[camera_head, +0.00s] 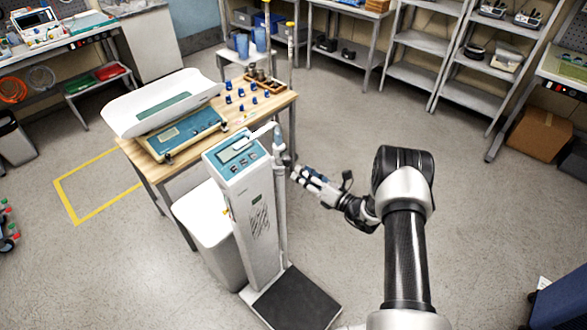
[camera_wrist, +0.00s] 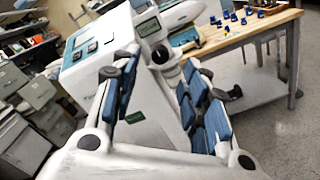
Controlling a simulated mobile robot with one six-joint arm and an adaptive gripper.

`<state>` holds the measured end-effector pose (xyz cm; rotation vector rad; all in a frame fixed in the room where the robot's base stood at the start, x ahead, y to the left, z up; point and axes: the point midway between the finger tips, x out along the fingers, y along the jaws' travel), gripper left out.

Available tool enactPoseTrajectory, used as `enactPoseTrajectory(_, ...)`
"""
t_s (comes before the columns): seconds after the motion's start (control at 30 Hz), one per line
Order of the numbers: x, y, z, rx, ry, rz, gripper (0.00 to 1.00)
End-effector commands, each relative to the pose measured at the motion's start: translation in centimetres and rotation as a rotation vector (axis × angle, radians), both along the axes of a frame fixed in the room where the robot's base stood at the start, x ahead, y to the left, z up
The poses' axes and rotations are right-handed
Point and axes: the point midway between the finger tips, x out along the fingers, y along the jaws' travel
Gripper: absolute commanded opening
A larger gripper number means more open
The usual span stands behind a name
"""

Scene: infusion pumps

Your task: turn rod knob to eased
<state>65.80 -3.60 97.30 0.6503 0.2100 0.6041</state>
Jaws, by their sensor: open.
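The white column scale (camera_head: 250,205) stands upright with a blue display panel on top. Its measuring rod (camera_head: 279,200) runs up the right side. A dark round knob (camera_wrist: 160,54) shows in the wrist view on the rod, ahead of and between my fingertips; whether they touch it I cannot tell. In the head view, the dark knob (camera_head: 286,161) is small beside the rod. My gripper (camera_head: 297,173) reaches the rod from the right with fingers apart and nothing held. Its blue-padded fingers also show in the wrist view (camera_wrist: 159,62). The knob's setting is not readable.
A wooden table (camera_head: 275,108) behind the scale holds a baby scale (camera_head: 165,105) and several small blue items. A white bin (camera_head: 208,232) stands left of the column. The black scale platform (camera_head: 297,300) lies below.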

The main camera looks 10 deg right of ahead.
Motion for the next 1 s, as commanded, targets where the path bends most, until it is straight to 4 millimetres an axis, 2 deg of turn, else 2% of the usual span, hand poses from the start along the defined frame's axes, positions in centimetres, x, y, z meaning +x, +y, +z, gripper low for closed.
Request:
enactPoseTrajectory(0.1, 1.9, 1.5, -0.1, -0.001, -0.001, 0.004, 0.41)
enactPoseTrajectory(0.3, 3.8, 2.8, -0.1, -0.001, 0.0, 0.002, 0.41)
enactPoseTrajectory(0.7, 4.3, 3.1, 0.0, 0.0, 0.002, 0.0, 0.41)
enactPoseTrajectory(1.0, 4.3, 3.1, 0.0, 0.0, 0.001, 0.001, 0.2)
